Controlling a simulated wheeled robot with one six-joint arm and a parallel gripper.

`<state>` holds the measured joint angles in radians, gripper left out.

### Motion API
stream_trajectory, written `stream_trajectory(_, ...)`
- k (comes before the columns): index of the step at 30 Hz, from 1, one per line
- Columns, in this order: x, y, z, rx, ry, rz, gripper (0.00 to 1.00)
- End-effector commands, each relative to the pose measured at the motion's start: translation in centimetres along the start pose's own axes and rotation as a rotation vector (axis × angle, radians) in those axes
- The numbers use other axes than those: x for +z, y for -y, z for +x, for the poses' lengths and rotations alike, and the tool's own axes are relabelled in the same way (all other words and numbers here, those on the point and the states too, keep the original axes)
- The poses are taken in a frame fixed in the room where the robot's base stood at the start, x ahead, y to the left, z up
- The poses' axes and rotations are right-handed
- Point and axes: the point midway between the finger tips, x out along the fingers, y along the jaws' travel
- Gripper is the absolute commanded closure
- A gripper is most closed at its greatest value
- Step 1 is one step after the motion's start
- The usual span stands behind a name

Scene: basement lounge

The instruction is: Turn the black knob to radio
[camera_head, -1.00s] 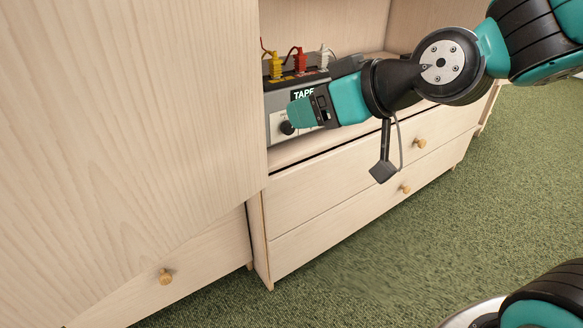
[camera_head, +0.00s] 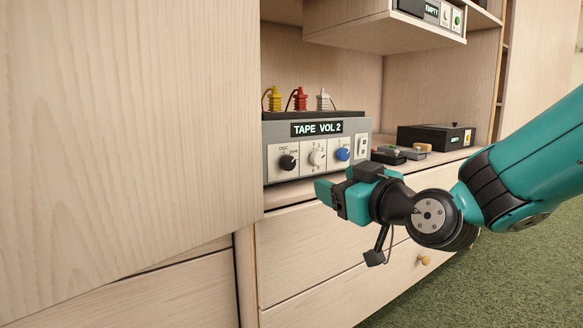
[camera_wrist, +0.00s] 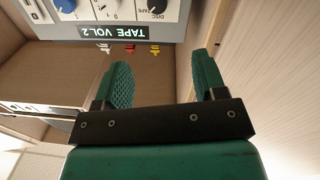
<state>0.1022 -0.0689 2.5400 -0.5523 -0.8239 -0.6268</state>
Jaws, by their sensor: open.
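The grey amplifier box (camera_head: 267,165) stands on the cabinet shelf, with a lit display (camera_head: 316,128) reading "TAPE VOL 2". Its black knob (camera_head: 288,162) is at the left of the front panel, with "DISC" and "TAPE" legible beside it; any radio mark is too small to read. The black knob also shows upside down at the top of the wrist view (camera_wrist: 156,15). A white knob (camera_head: 318,157) and a blue knob (camera_head: 342,154) sit to its right. My gripper (camera_head: 322,190) is open and empty, in front of and below the panel, apart from the knobs.
Yellow (camera_head: 275,99), red (camera_head: 299,99) and white (camera_head: 323,100) plugs stand on the amplifier. A black box (camera_head: 432,137) and small items lie to the right. A tall wooden panel (camera_head: 130,120) blocks the left. Another device (camera_head: 432,12) sits on the upper shelf.

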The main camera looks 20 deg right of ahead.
Motion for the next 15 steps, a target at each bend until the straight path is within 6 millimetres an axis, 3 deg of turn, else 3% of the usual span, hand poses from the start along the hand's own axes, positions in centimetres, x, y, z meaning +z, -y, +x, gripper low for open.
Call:
stream_trajectory(10,-0.6,-0.4,2.5,0.012,0.012,0.009,0.35)
stream_trajectory(15,-0.4,-0.2,6.7,0.006,0.007,0.005,0.35)
